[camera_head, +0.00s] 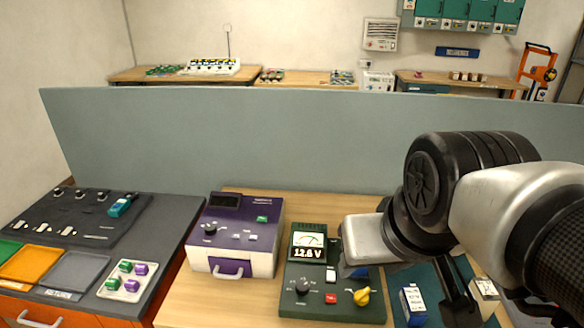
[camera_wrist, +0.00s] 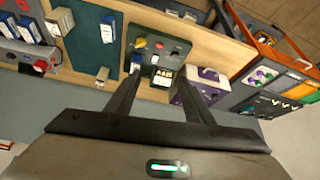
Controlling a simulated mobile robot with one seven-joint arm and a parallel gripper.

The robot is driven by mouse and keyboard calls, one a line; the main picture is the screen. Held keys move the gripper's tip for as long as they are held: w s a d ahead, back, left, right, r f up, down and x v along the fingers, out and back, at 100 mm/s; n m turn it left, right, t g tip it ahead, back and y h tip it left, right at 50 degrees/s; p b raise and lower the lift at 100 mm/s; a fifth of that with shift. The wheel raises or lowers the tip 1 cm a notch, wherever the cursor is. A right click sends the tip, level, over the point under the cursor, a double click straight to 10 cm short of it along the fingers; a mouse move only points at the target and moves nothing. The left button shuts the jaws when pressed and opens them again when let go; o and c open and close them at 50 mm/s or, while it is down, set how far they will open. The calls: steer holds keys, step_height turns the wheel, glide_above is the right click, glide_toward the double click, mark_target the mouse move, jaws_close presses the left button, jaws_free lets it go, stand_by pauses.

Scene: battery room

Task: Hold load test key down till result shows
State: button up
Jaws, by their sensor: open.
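A dark green tester (camera_head: 318,305) stands on the wooden bench. Its display (camera_head: 308,247) shows a needle dial and reads 12.6 V. Its face has a black knob (camera_head: 303,286), a red key (camera_head: 332,298), a pale key (camera_head: 330,271) and a yellow knob (camera_head: 362,296). The labels are too small to read, so I cannot tell which is the load test key. My gripper hangs over the tester's back right part in the head view, its fingertips mostly hidden there. In the wrist view my gripper (camera_wrist: 158,76) is open and empty, its fingers spread near the tester (camera_wrist: 177,49).
A purple and white unit (camera_head: 232,232) stands left of the tester. Blue and white boxes, including one box (camera_head: 412,302), stand to the right on a dark mat. A grey partition (camera_head: 300,140) runs behind the bench. A dark counter (camera_head: 165,225) is at left.

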steer(key=shift+s+d, duration=0.1)
steer(key=shift+s, duration=0.05)
steer(key=c, duration=0.3)
jaws_close()
stand_by(1.1)
